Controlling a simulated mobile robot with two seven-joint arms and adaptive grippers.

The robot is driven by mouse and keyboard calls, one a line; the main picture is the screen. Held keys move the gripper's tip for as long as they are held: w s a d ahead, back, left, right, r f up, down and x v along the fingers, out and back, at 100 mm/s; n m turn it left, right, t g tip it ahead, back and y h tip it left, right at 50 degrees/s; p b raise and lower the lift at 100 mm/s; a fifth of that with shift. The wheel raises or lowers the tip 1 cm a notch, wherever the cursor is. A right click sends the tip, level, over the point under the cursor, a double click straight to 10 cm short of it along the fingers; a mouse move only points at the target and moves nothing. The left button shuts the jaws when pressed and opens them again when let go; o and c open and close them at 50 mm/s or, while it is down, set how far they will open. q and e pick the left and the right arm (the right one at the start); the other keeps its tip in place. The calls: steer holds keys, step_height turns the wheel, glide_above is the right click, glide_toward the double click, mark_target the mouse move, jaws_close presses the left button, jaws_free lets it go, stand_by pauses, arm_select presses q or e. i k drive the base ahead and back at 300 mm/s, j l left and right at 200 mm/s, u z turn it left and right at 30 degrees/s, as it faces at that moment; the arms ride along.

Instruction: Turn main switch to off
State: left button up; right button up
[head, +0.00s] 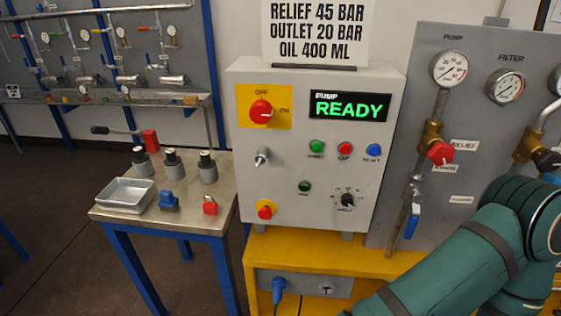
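The main switch (260,111) is a red rotary knob on a yellow plate (245,120), at the upper left of the grey control box (290,210). OFF is printed above the knob and ON to its right. The light mark on the knob appears to point right, toward ON. The display (349,106) reads PUMP READY in green. A green arm of mine comes in at the lower right, in front of the valve panel. Neither gripper shows. Nothing covers the switch.
The box also carries a toggle (262,157), a red button on yellow (266,210) and a black selector (348,199). A side table (180,221) at left holds a metal tray (126,207) and small parts. The valve panel (400,140) stands right. Space before the switch looks clear.

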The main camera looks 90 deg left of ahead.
mark_target(261, 112)
steer(key=u, duration=2.6)
